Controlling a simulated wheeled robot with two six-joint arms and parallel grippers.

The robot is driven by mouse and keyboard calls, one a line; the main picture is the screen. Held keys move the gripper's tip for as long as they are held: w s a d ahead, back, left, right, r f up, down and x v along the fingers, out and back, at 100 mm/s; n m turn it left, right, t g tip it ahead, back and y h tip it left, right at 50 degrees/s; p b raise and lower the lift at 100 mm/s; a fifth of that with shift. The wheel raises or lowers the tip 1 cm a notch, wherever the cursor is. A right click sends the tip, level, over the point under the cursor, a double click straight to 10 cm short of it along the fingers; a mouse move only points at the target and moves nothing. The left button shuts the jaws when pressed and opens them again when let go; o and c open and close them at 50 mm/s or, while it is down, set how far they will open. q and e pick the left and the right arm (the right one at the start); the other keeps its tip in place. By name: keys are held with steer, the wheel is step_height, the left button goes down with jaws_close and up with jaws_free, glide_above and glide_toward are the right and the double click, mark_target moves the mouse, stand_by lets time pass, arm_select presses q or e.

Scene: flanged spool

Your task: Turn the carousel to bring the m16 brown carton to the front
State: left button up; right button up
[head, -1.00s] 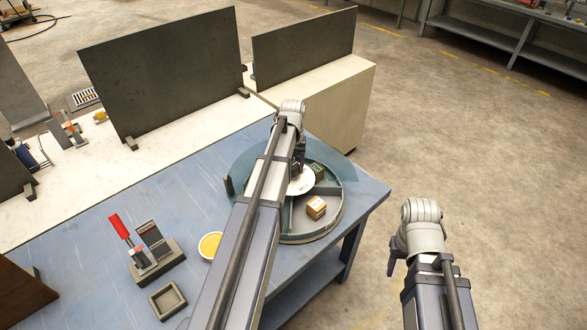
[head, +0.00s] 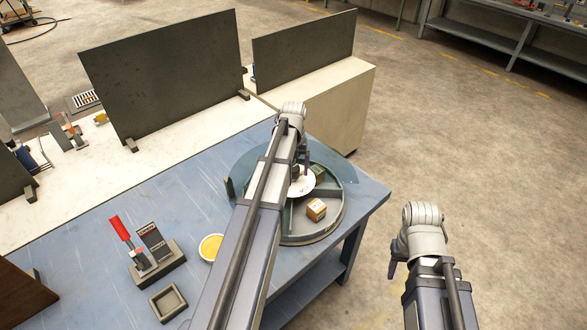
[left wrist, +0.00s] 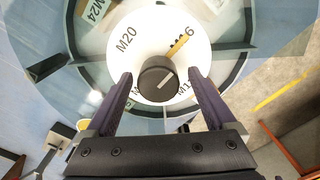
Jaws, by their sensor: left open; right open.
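The round carousel (head: 338,222) stands at the table's right corner, with dividers and a clear cover over its far part. A brown carton (head: 316,209) sits in its near compartment; its marking is unreadable. A dark green box (head: 319,174) sits further back. In the left wrist view, a white disc (left wrist: 128,62) carries M20 and other partly hidden labels, a yellow pointer (left wrist: 178,46) and a dark central knob (left wrist: 158,79). My left gripper (left wrist: 161,75) is open, its fingers on either side of the knob; contact is unclear. My right gripper (head: 394,268) is open and empty, off the table.
A red-handled clamp fixture (head: 155,262), a small square tray (head: 167,302) and a yellow round dish (head: 211,247) stand left of my left arm. Dark upright panels (head: 165,75) stand behind the blue table (head: 110,225). Open floor lies to the right.

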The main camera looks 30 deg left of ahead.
arm_select(q)
steer(key=shift+r, duration=0.1)
step_height(320, 180, up, 8)
steer(key=p, duration=0.8)
steer(key=shift+f, duration=0.2)
steer(key=s+d+f+n+b, duration=0.3)
steer(key=s+d+n, duration=0.3)
steer(key=d+n, duration=0.3)
steer(key=s+d+f+n+b, duration=0.3)
steer(key=s+d+n, duration=0.4)
steer(key=d+n, duration=0.2)
steer(key=s+d+f+n+y+b, duration=0.1)
steer(key=s+d+f+n+b, duration=0.2)
steer(key=s+d+n, duration=0.4)
steer(key=d+n+b, duration=0.1)
steer(key=d+n, duration=0.1)
steer(key=d, duration=0.2)
steer(key=shift+f, duration=0.35)
